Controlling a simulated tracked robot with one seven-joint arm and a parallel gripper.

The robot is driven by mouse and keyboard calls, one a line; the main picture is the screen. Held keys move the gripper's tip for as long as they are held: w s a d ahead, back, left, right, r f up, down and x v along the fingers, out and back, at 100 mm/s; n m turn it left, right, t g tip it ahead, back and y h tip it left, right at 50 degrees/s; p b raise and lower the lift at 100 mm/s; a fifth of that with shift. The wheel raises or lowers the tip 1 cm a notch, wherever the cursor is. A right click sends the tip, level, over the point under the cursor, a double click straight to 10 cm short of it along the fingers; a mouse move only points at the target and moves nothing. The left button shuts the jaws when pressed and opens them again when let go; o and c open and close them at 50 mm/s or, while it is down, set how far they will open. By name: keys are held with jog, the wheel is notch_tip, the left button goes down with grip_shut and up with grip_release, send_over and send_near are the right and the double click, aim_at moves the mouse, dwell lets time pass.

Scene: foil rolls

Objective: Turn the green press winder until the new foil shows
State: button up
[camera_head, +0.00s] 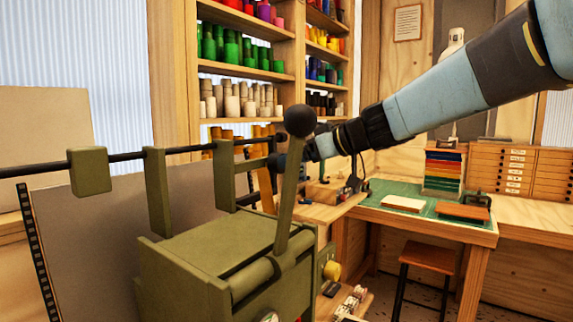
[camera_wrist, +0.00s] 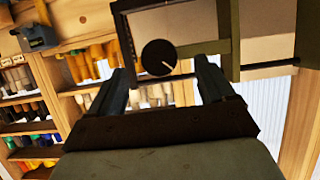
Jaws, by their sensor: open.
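The green press (camera_head: 205,255) stands in the front left of the head view, with a lever ending in a black ball (camera_head: 300,120). In the head view the lever partly covers the gripper's end. I cannot make out any foil on the winder.
A black rod (camera_head: 125,156) with green brackets runs left above the press. Shelves of coloured rolls (camera_head: 235,50) stand behind. A bench with a green mat (camera_head: 385,190) is at the right, with a stool (camera_head: 428,257) in front.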

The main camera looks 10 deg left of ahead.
jog(key=shift+x, duration=2.5)
jog(key=c, duration=1.1)
jog(key=shift+o, duration=0.2)
jog(key=shift+d, duration=0.1)
